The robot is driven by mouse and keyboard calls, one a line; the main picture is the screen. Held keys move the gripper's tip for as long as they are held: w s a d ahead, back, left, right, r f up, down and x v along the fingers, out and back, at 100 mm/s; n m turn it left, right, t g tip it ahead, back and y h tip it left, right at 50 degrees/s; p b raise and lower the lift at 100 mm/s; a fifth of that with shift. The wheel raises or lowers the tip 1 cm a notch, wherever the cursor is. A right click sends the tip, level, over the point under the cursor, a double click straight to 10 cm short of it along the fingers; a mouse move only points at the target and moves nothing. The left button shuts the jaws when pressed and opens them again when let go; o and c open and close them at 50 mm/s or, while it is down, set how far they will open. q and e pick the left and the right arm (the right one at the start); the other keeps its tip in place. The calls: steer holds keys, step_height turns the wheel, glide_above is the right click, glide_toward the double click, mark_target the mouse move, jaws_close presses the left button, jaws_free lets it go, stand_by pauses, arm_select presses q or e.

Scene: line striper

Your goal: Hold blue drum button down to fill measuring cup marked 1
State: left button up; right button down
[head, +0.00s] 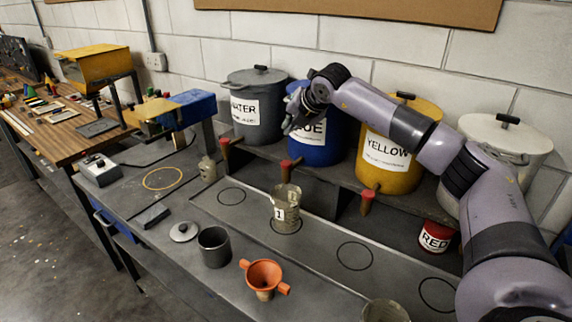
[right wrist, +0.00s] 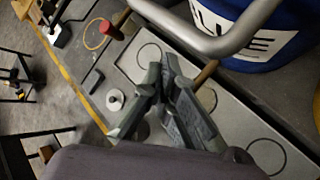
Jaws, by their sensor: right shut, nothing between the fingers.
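The blue drum (head: 325,150) stands on the shelf between the grey and yellow drums. Its tap has a red button (head: 287,164) on top. The measuring cup marked 1 (head: 286,204) stands upright below this tap, on a drawn circle on the bench. My right gripper (head: 291,128) is in front of the blue drum, above the button and apart from it in the head view. In the right wrist view its fingers (right wrist: 165,75) are together and empty. My left gripper is not in view.
The water drum (head: 257,133) and yellow drum (head: 373,180) flank the blue one, each with a red-topped tap. A dark pot (head: 214,258), an orange funnel (head: 264,277) and another cup (head: 386,311) stand nearer. Circles on the bench are bare on either side.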

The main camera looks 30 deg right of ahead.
mark_target(289, 162)
step_height(289, 162, down, 7)
steer(key=b, duration=0.3)
steer(key=shift+f+b, duration=0.15)
steer(key=shift+b, duration=0.25)
steer(key=shift+f, duration=0.25)
steer(key=shift+r, duration=0.1)
stand_by(0.5)
steer(key=shift+b, duration=0.3)
steer(key=shift+f+b, duration=0.4)
steer(key=shift+b, duration=0.15)
steer(key=shift+s+f+b, duration=0.1)
steer(key=shift+f+b, duration=0.4)
steer(key=shift+b, duration=0.05)
stand_by(4.7)
